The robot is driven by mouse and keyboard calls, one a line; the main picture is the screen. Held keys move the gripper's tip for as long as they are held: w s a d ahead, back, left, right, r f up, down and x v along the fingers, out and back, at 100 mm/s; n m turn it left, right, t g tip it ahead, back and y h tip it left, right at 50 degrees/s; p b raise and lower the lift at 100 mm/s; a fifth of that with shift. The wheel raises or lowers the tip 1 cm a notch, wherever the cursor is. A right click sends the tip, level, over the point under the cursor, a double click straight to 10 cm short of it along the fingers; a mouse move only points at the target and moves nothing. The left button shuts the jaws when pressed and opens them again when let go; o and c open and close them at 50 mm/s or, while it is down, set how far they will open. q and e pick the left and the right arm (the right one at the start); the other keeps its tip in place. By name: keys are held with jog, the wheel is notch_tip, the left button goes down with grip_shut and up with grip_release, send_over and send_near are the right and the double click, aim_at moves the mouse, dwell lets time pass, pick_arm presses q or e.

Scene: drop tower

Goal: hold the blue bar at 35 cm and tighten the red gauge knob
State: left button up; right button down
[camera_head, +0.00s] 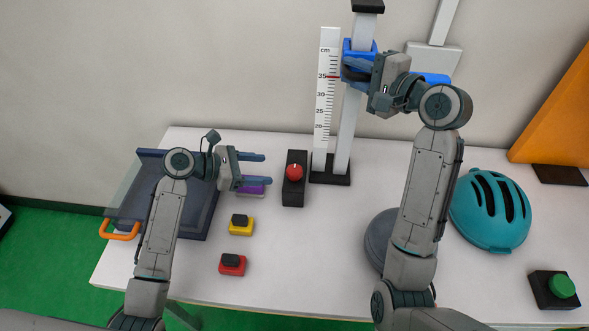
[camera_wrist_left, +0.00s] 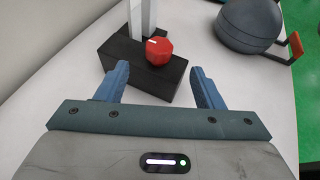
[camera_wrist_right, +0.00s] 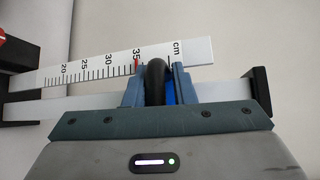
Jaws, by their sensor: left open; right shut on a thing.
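The blue bar (camera_head: 359,46) is on the upright pole beside the white centimetre scale (camera_head: 324,100). A red line lies near the scale's 35 mark. My right gripper (camera_head: 352,68) is shut on the bar's black handle, which shows between its fingers in the right wrist view (camera_wrist_right: 155,82). Those fingers hide much of the bar. The red gauge knob (camera_head: 294,172) sits on a black box (camera_head: 293,194) left of the pole. My left gripper (camera_head: 264,169) is open and empty, left of the knob. In the left wrist view the knob (camera_wrist_left: 159,52) is ahead, between and beyond the fingertips.
A dark tray with an orange handle (camera_head: 120,232) is at left. A teal helmet (camera_head: 490,212) and green button (camera_head: 562,286) are at right.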

aim_at(292, 169)
pick_arm(q)
jog(key=x, duration=1)
jog(key=shift+w+d+f, duration=0.1)
jog(key=shift+w+d, duration=0.1)
jog(key=c, duration=1)
jog(key=shift+o, duration=0.2)
jog(key=shift+m+g, duration=0.3)
jog(key=shift+m, duration=0.1)
jog(key=m+g, duration=0.3)
jog(key=g, duration=0.1)
jog(key=shift+w+m+h, duration=0.1)
jog(key=shift+m+h, duration=0.3)
jog(key=m+g+y, duration=0.1)
jog(key=m+g, duration=0.3)
jog(key=g, duration=0.1)
jog(key=shift+m+g, duration=0.3)
